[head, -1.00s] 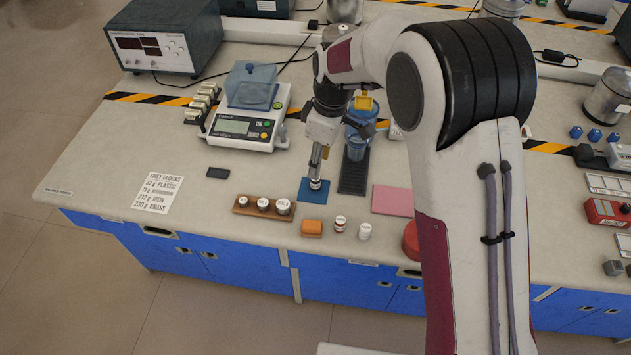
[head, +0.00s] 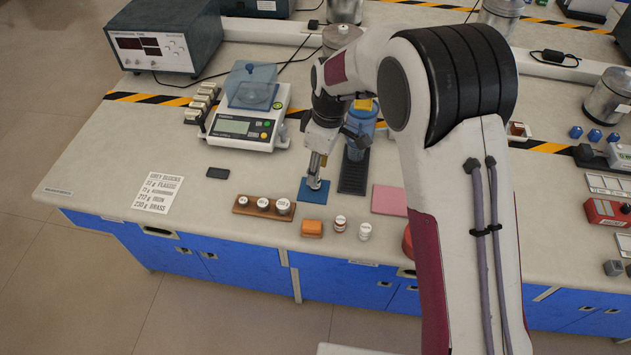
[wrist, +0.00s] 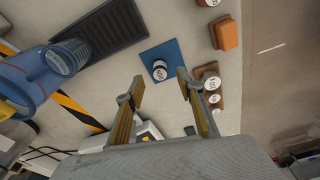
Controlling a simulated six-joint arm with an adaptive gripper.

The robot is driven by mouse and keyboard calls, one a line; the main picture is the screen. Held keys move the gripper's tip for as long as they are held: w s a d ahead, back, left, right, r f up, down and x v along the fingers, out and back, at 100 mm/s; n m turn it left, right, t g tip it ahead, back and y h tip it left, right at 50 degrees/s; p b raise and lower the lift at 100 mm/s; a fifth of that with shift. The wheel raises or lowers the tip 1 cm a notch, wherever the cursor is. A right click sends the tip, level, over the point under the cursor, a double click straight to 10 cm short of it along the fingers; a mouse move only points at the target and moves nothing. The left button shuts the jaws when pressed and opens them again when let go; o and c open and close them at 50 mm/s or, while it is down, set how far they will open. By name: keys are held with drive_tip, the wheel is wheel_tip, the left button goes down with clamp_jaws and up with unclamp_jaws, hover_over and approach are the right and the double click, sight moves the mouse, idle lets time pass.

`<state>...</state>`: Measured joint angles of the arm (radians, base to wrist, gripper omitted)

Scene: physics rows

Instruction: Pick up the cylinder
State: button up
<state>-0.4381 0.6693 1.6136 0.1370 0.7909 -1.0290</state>
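A small cylinder with a pale, dark-marked top (wrist: 160,70) stands on a blue mat (wrist: 175,53) in the wrist view. In the head view the blue mat (head: 308,197) lies near the table's front, with the cylinder (head: 314,183) at the tip of my gripper and partly covered by it. My gripper (wrist: 158,84) is open, with its two yellowish fingers spread apart. The cylinder shows in the gap just beyond the fingertips, and no finger is seen touching it. My gripper (head: 317,166) is tilted over the mat in the head view.
A wooden block with several white-topped weights (head: 264,207) is left of the mat. An orange block (head: 312,228) and two small jars (head: 339,224) stand in front. A dark tray (head: 353,172) and blue clear container (head: 362,124) are behind right. A pink mat (head: 389,200) lies right.

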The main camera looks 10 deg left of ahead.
drive_tip(key=shift+a+f, duration=0.15)
drive_tip(key=shift+f, duration=1.05)
drive_tip(key=shift+a+f, duration=0.1)
drive_tip(key=shift+f, duration=1.1)
clamp_jaws()
